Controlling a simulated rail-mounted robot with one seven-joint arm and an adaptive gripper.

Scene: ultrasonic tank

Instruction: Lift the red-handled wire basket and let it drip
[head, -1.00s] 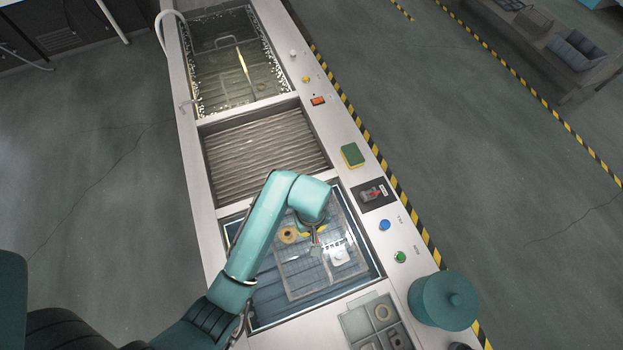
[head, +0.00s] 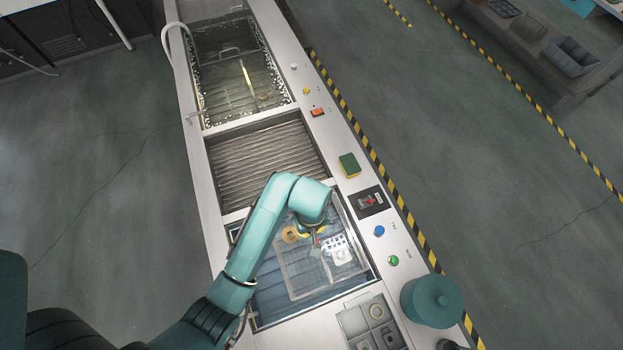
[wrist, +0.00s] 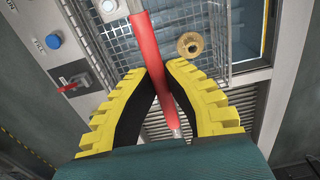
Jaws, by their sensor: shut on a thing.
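My gripper (wrist: 157,72) is shut on the red handle (wrist: 148,42), with its yellow-backed, black-lined fingers on either side of the bar. The wire basket (wrist: 118,46) hangs at this handle; its mesh and rim show in the wrist view. In the head view the basket (head: 287,285) is over the near tank (head: 275,316), under my gripper (head: 313,232). It holds a brass ring (wrist: 189,46) and a pale block (head: 342,257), among other parts. The arm hides part of the basket, and its exact height above the liquid is hard to tell.
A ribbed drain section (head: 265,160) lies beyond the near tank, then a far tank (head: 236,75) of murky liquid. A green-yellow sponge (head: 349,164), red switch (head: 368,201), blue button (head: 379,231) and green button (head: 393,260) line the right ledge. A teal canister (head: 432,299) stands near right.

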